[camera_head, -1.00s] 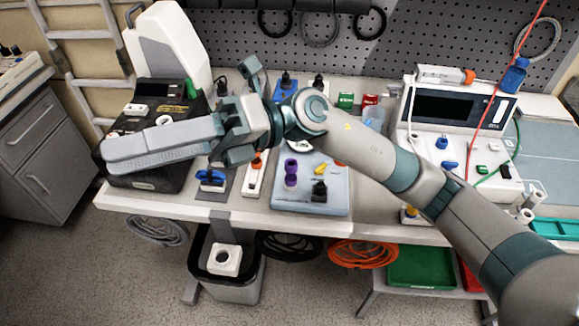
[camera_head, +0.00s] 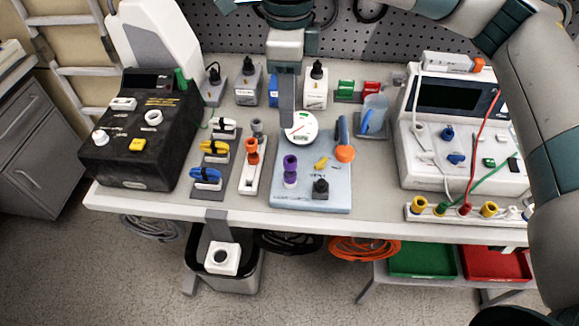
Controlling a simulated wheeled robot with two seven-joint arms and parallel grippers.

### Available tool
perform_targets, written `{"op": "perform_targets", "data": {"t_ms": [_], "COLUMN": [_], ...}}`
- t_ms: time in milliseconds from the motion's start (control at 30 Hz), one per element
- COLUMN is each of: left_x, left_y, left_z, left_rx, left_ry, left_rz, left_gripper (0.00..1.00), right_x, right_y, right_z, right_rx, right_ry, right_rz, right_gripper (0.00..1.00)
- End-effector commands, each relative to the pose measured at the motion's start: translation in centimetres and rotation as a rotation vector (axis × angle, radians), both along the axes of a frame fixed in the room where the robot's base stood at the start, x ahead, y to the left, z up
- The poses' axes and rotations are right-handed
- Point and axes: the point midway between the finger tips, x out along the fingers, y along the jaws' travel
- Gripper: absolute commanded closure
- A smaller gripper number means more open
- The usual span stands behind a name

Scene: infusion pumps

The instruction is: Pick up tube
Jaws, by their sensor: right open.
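My right gripper (camera_head: 287,118) hangs from the top centre, fingers down, above the workbench behind the blue-grey board (camera_head: 312,197). It is seen edge-on, holds nothing visible, and is open. Its fingertips show just left of a round white dial (camera_head: 300,127). I cannot tell which thing is the tube. A red line (camera_head: 475,150) and a green line (camera_head: 488,170) run over the white pump device (camera_head: 455,105) at right. Coiled orange tubing (camera_head: 362,248) hangs below the bench. A blue piece with an orange ball end (camera_head: 343,152) stands on the board. My left gripper is out of view.
A black device (camera_head: 140,140) stands at left. Clamps in white, yellow and blue (camera_head: 206,176) and orange and purple fittings (camera_head: 290,170) crowd the middle. A light-blue cup (camera_head: 373,115) stands behind. A bin (camera_head: 225,277) sits below. The bench front edge is mostly clear.

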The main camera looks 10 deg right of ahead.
Motion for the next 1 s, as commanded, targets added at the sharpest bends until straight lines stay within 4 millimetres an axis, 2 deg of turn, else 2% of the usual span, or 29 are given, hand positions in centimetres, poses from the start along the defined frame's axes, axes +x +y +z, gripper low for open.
{"op": "perform_targets", "data": {"t_ms": [300,467,667,1000], "left_x": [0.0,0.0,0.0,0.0], "left_y": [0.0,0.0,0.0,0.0], "left_z": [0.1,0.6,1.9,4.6], "left_rx": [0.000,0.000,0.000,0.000], "left_ry": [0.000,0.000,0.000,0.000], "left_rz": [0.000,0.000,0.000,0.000], "left_gripper": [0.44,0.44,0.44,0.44], "right_x": [0.0,-0.1,-0.1,-0.2], "right_y": [0.0,0.0,0.0,0.0], "right_z": [-0.1,-1.0,-3.7,-9.7], "right_rx": [0.001,0.001,0.001,0.002], "right_ry": [0.002,0.005,0.007,0.007], "right_rz": [0.000,0.000,0.000,0.000], "right_gripper": [0.57,0.57,0.57,0.57]}}
